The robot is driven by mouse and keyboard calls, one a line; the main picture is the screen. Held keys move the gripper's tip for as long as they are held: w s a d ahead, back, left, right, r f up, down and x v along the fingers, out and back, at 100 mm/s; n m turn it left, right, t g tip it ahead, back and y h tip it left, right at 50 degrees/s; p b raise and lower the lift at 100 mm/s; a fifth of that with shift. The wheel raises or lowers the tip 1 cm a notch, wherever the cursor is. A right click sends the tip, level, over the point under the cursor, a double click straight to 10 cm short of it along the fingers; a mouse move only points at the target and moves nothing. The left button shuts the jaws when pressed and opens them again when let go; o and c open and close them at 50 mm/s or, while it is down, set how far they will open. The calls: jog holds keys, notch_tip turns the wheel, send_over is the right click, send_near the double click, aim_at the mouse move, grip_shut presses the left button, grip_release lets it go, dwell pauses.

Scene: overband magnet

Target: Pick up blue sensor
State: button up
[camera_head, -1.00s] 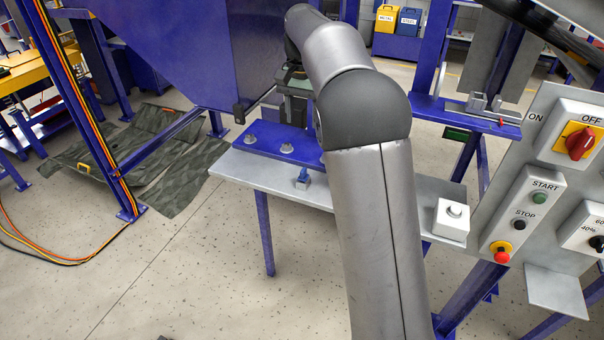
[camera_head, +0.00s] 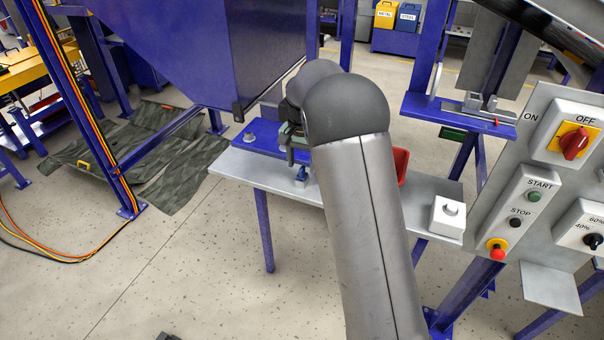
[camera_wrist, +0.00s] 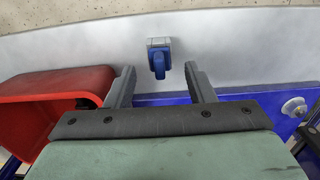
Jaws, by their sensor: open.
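The blue sensor (camera_wrist: 159,60) stands on the grey bench top in the wrist view, with a grey block at its base. In the head view the sensor (camera_head: 302,174) is near the front edge of the bench (camera_head: 250,173), just below my gripper (camera_head: 293,150). In the wrist view my gripper (camera_wrist: 160,82) is open, with one finger on each side of the sensor's line. The sensor lies just ahead of the gap between the fingertips, and nothing is held. My arm hides part of the bench in the head view.
A red bin (camera_wrist: 45,100) lies left of my gripper in the wrist view, close to the left finger. A blue plate (camera_wrist: 245,105) with a round metal knob (camera_wrist: 294,106) is to the right. A white button box (camera_head: 448,217) stands at the bench's right end.

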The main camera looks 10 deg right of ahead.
aim_at(302, 176)
jog(key=shift+f, duration=1.35)
jog(key=c, duration=1.1)
jog(key=shift+o, duration=0.2)
jog(key=shift+r, duration=0.15)
grip_shut()
